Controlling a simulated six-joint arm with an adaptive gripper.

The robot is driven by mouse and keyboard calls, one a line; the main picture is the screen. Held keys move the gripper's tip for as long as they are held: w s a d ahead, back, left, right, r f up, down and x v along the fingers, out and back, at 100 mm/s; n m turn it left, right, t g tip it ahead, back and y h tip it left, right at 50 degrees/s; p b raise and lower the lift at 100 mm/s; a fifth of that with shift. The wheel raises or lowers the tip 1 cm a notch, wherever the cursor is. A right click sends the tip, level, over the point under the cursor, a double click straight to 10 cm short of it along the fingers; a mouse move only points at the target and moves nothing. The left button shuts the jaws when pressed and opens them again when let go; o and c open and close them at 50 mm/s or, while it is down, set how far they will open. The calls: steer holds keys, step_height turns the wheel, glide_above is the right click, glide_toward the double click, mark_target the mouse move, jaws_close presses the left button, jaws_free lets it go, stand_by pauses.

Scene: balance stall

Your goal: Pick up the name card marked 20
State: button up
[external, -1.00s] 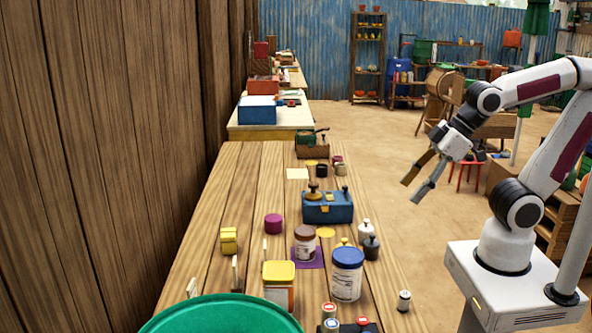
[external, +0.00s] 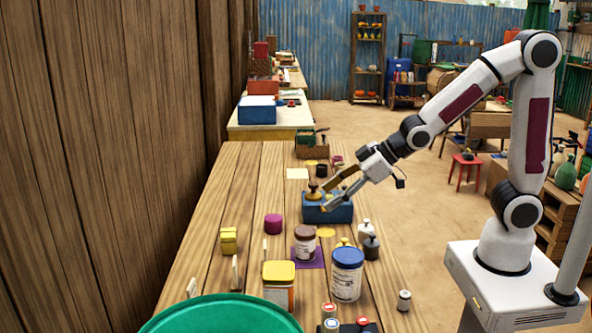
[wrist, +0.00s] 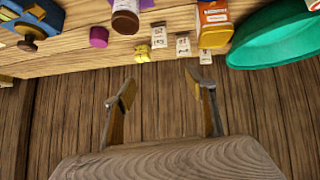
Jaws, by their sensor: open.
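Three small pale cards stand near the wall side of the table. In the wrist view they are a left card (wrist: 158,36), a middle card (wrist: 183,45) and a right card (wrist: 205,49). Dark marks show on them, too small to read, so I cannot tell which is 20. The external view shows them nearly edge-on (external: 265,250), (external: 235,271), (external: 192,287). My gripper (external: 327,198) is open and empty, overlapping the blue box in the external view, apart from the cards. Its spread fingers also show in the wrist view (wrist: 160,82).
Near the cards are yellow blocks (external: 228,241), a purple cylinder (external: 273,224), a yellow-lidded tub (external: 279,274), a brown-lidded jar (external: 305,242), a blue-lidded jar (external: 347,276) and a green basin (external: 220,315). The blue box (external: 340,211) stands farther back. A plank wall (external: 100,150) borders the left.

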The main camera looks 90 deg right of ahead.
steer(key=w+d+f+t, duration=0.2)
steer(key=w+d+f, duration=0.1)
steer(key=w+f, duration=0.45)
steer(key=t+y, duration=0.1)
steer(key=y, duration=0.1)
glide_toward(265, 244)
steer(key=w, duration=0.1)
steer(key=shift+w+d+f+t, duration=0.1)
steer(key=shift+w+f+t, duration=0.15)
steer(key=shift+f, duration=0.2)
steer(key=shift+w+d+f+t, duration=0.1)
steer(key=shift+w+f+t, duration=0.15)
steer(key=shift+f, duration=0.15)
steer(key=shift+x, duration=1.25)
steer(key=shift+f, duration=0.1)
steer(key=shift+w, duration=0.1)
steer(key=shift+a+x, duration=0.15)
steer(key=shift+x, duration=0.6)
steer(key=shift+a+x, duration=0.1)
steer(key=shift+x, duration=0.65)
steer(key=shift+w+f, duration=0.6)
steer(key=shift+w, duration=0.2)
